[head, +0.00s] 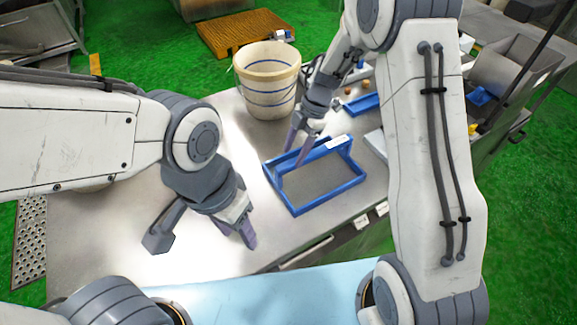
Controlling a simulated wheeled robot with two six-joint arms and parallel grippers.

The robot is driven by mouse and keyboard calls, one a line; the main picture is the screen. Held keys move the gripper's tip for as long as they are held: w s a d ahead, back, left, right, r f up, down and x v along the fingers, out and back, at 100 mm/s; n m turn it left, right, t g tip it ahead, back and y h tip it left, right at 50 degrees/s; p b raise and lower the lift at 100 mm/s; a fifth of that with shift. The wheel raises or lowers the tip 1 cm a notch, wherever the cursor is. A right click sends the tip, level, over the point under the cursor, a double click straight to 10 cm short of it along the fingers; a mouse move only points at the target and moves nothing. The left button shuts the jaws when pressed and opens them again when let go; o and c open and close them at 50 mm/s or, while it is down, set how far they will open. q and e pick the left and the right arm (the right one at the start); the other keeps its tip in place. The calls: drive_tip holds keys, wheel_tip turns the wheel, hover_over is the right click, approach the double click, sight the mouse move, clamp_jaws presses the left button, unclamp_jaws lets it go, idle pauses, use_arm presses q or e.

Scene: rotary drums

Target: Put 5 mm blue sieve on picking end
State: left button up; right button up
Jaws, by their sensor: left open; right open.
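A blue-framed sieve (345,192) with a grey mesh and a raised handle bar lies on the metal table, right of centre. A white label sits on its bar; I cannot read a mesh size. My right gripper (295,152) is open, with its fingers pointing down at the sieve's far left side, close to the bar. I cannot tell whether they touch it. My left gripper (200,240) is open and empty over the bare table, left of the sieve. Which end of the table is the picking end cannot be told from labels here.
A cream bucket (265,85) with blue bands stands behind the sieve. Another blue frame (362,104) and small items lie behind my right arm. Small white tags (362,222) are on the table's front edge. The table's left part is clear. An orange grate (240,30) lies beyond on green floor.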

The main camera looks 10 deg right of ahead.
drive_tip(key=shift+v, duration=1)
drive_tip(key=w+a+r+m+t+y, duration=0.1)
drive_tip(key=w+a+r+m+t, duration=0.1)
drive_tip(key=w+a+r+t, duration=0.3)
drive_tip(key=w+a+r+m+t+y, duration=0.1)
drive_tip(key=a+r+m+t, duration=0.15)
drive_tip(key=a+r, duration=0.45)
drive_tip(key=s+d+r+m+t+h, duration=0.3)
drive_tip(key=s+d+r+m, duration=0.1)
drive_tip(key=s+m, duration=0.1)
drive_tip(key=s+d+f+m+g, duration=0.1)
drive_tip(key=s+g, duration=0.2)
drive_tip(key=s, duration=0.6)
drive_tip(key=s+d+f+m+g+h, duration=0.1)
drive_tip(key=s+f+m+g, duration=0.1)
drive_tip(key=s, duration=0.8)
drive_tip(key=s+d+f+m+g+h, duration=0.1)
drive_tip(key=s+g, duration=0.3)
drive_tip(key=s, duration=0.5)
drive_tip(key=shift+s+f+m, duration=0.2)
drive_tip(key=shift+f+m, duration=0.55)
